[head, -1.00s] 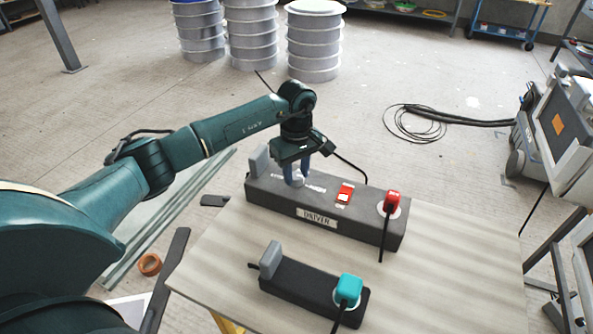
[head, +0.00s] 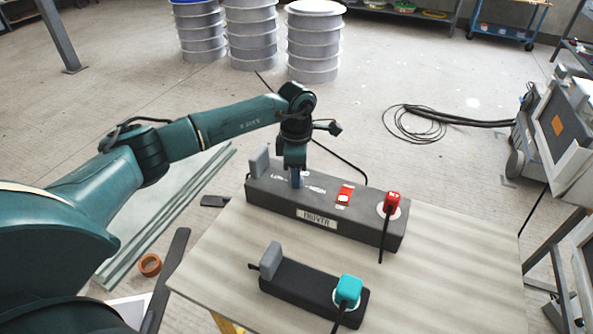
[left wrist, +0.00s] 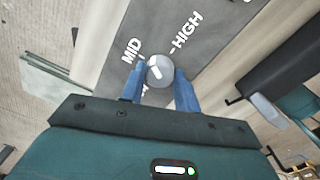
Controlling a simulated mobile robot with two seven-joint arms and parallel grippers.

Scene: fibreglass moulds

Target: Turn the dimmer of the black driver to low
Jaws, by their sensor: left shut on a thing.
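The black driver (head: 350,217) is a long dark box with a "DRIVER" label, lying on the table. Its dimmer is a round grey knob (left wrist: 160,71) with a white mark on its left part. In the left wrist view "MID" is printed to its upper left and "HIGH" to its upper right; a third label is mostly hidden by a finger. My left gripper (left wrist: 160,85) points down from above, its blue fingers shut on the knob from both sides. It also shows in the head view (head: 297,182), where it hides most of the knob. My right gripper is not in view.
The driver also carries a red switch (head: 344,195), a red plug (head: 392,203) and a grey block (head: 259,161). In front lies a smaller black box (head: 300,285) with a teal plug (head: 348,289). The table's (head: 450,270) right side is clear.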

